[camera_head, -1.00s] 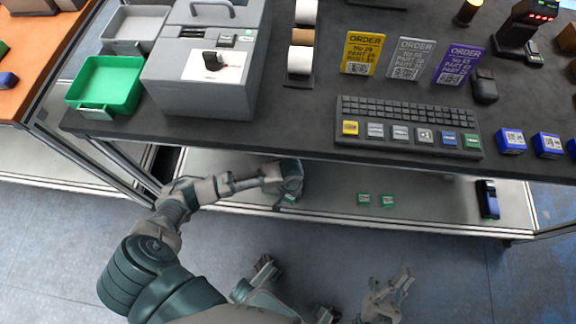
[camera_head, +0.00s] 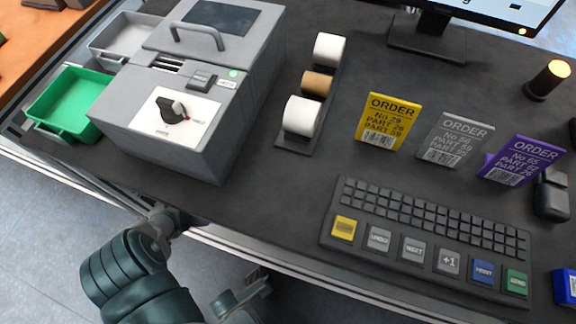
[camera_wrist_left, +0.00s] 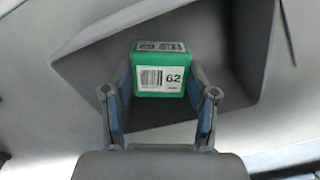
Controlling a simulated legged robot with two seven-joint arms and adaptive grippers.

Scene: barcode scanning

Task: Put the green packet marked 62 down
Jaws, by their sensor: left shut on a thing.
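The green packet marked 62 (camera_wrist_left: 160,82) shows in the left wrist view, with a white barcode label on its near face and another label on top. My left gripper (camera_wrist_left: 160,92) is shut on it, one finger on each side. Behind the packet is a dark grey angular shape, perhaps a shadow or recess, on a pale grey surface. I cannot tell whether the packet touches it. My right gripper is not in view.
The dark table (camera_head: 270,185) holds a grey machine (camera_head: 150,140), a green tray (camera_head: 70,105), a grey tray (camera_head: 120,35), paper rolls (camera_head: 302,115), order cards (camera_head: 388,122) and a keypad (camera_head: 425,240). Bare table lies between the machine and keypad.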

